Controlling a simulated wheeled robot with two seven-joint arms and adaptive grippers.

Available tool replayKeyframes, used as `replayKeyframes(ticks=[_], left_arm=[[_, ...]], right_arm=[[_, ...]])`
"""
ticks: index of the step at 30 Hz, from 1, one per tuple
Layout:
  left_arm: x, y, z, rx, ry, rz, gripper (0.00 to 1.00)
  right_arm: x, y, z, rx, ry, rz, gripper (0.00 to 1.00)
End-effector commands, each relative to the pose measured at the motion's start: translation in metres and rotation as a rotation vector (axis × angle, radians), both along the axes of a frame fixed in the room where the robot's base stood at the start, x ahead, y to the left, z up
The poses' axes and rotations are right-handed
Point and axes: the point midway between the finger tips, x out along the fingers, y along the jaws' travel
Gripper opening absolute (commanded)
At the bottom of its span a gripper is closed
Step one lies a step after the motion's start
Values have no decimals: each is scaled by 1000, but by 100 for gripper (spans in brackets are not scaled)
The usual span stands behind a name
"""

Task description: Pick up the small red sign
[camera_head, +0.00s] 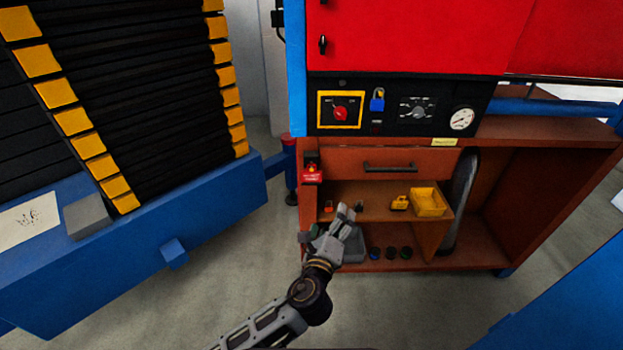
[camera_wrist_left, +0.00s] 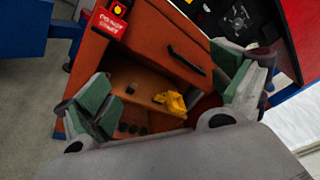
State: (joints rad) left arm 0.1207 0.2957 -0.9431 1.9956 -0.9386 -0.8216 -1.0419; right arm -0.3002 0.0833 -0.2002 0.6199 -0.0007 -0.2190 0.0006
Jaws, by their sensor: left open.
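The small red sign (camera_head: 312,175) with white lettering is at the upper left front corner of the orange-brown cabinet, just below a small dark and yellow fitting. It also shows near the top left in the left wrist view (camera_wrist_left: 109,23), where its text seems to read "DO NOT START". My left gripper (camera_head: 345,213) is open and empty in front of the cabinet's shelf, lower and to the right of the sign and apart from it. In the left wrist view its green-padded fingers (camera_wrist_left: 168,92) are spread wide, with the sign above the left finger. My right gripper is not seen.
The cabinet shelf (camera_head: 375,212) holds a yellow bin (camera_head: 429,203) and a small yellow item (camera_head: 400,203). A grey bin (camera_head: 355,247) and several dark round pieces sit below. The control panel (camera_head: 390,108) is above the drawer. A blue machine base (camera_head: 215,212) stands left; grey floor lies between.

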Motion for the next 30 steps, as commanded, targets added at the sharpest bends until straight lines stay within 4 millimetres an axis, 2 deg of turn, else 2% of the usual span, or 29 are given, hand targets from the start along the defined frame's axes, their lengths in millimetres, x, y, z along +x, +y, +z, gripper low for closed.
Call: replayKeyframes(ticks=[3,10,18,30], left_arm=[[-3,8,21,120,-67,35,95],[-5,28,44,367,-151,116,95],[-5,45,49,619,-184,179,95],[-5,53,47,800,-188,201,95]], right_arm=[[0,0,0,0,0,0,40],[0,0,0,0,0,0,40],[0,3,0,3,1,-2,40],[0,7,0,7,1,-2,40]])
